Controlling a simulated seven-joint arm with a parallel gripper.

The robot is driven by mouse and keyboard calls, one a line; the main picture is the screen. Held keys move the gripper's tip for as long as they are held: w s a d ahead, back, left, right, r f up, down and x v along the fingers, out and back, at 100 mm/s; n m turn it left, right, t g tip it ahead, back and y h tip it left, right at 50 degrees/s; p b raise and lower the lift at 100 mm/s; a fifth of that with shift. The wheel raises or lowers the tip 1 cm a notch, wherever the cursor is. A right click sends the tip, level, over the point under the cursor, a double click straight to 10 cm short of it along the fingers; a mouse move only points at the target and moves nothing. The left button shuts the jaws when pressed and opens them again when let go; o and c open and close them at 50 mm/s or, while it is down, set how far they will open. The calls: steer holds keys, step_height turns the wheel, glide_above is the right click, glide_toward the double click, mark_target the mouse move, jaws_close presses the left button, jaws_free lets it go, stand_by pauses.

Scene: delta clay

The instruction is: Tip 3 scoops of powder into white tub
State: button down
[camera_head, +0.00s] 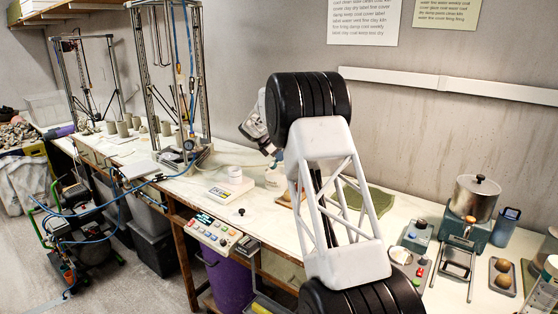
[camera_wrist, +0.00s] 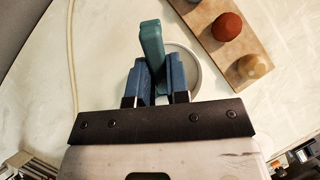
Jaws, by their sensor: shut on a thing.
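My gripper (camera_wrist: 157,72) has its two blue fingers shut on a teal handle (camera_wrist: 151,42), which looks like the scoop's. The scoop's bowl is hidden, so I cannot tell whether it holds powder. Just beyond and to the right of the handle is a round pale rim (camera_wrist: 194,68), partly covered by the fingers. In the head view, a white container (camera_head: 273,179) with markings stands on the bench under my gripper (camera_head: 279,157). A small white tub (camera_head: 235,173) sits on a white scale (camera_head: 225,190) to its left. I cannot tell which container the wrist view shows.
A wooden board (camera_wrist: 206,20) with a red ball (camera_wrist: 227,26) and a tan ball lies right of the pale rim. A green mat (camera_head: 378,199), a metal pot (camera_head: 474,197) and small devices stand at the right. A control panel (camera_head: 214,233) is at the front edge.

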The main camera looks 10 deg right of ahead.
steer(key=shift+r, duration=0.65)
steer(key=s+a+r+m+g+y, duration=0.1)
steer(key=a+r+m+y, duration=0.1)
steer(key=a, duration=0.5)
steer(key=a+r+m+g+y, duration=0.1)
steer(key=a+r+m+y, duration=0.1)
steer(key=a, duration=0.6)
steer(key=shift+s+r+m, duration=0.35)
steer(key=shift+r+m, duration=0.15)
steer(key=shift+r, duration=0.2)
steer(key=shift+f, duration=0.15)
steer(key=shift+f, duration=1.55)
steer(key=shift+f, duration=0.1)
steer(key=shift+s+a+r+m+t+h, duration=0.15)
steer(key=shift+s+m+t+h, duration=0.3)
steer(key=shift+t, duration=0.65)
steer(key=shift+s+a+r+m+t+h, duration=0.15)
steer(key=shift+s+m+t+h, duration=0.3)
steer(key=shift+t, duration=0.65)
